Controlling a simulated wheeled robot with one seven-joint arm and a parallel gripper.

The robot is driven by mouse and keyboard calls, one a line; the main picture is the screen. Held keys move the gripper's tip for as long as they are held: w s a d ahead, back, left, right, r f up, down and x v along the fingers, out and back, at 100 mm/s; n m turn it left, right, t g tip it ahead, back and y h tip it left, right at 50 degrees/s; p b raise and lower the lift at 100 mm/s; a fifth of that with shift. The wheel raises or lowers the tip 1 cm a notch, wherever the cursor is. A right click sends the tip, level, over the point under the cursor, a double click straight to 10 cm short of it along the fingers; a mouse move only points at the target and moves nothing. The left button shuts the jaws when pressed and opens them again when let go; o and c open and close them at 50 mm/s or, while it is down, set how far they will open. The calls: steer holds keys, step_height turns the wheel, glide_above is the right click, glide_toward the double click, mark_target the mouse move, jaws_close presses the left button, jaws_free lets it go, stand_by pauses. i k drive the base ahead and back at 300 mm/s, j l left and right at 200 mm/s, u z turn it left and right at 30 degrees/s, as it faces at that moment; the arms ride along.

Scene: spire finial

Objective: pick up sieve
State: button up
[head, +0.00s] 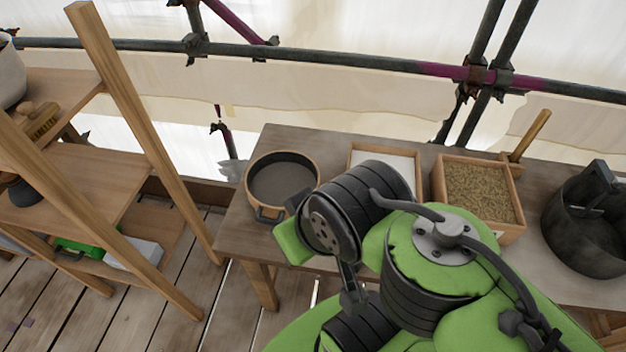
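The sieve (282,183), round with a pale wooden rim and a dark grey inside, lies at the left end of the wooden table in the head view. A small dark piece shows at its front rim; I cannot tell whether it belongs to the sieve. My green and black arm covers the lower middle of the view and hides the table just right of the sieve's front edge. My gripper cannot be made out, so its opening and its distance from the sieve do not show.
On the table (240,232), a white-filled tray (412,150), a wooden box of grainy material (478,190) and a dark metal pot (585,228) stand right of the sieve. Wooden shelving (80,185) stands left. Scaffold tubes (330,58) run behind. Plank floor shows between shelving and table.

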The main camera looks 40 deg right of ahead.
mark_target(274, 177)
steer(key=z, duration=0.85)
steer(key=k+z, duration=0.1)
steer(key=z, duration=0.75)
steer(key=l+z, duration=0.1)
steer(key=z, duration=0.75)
steer(key=j+u, duration=0.15)
steer(key=u, duration=1.85)
steer(key=i+j+u, duration=0.1)
steer(key=j+u, duration=0.25)
steer(key=i+j+u, duration=0.15)
steer(key=j+u, duration=0.25)
steer(key=l, duration=0.1)
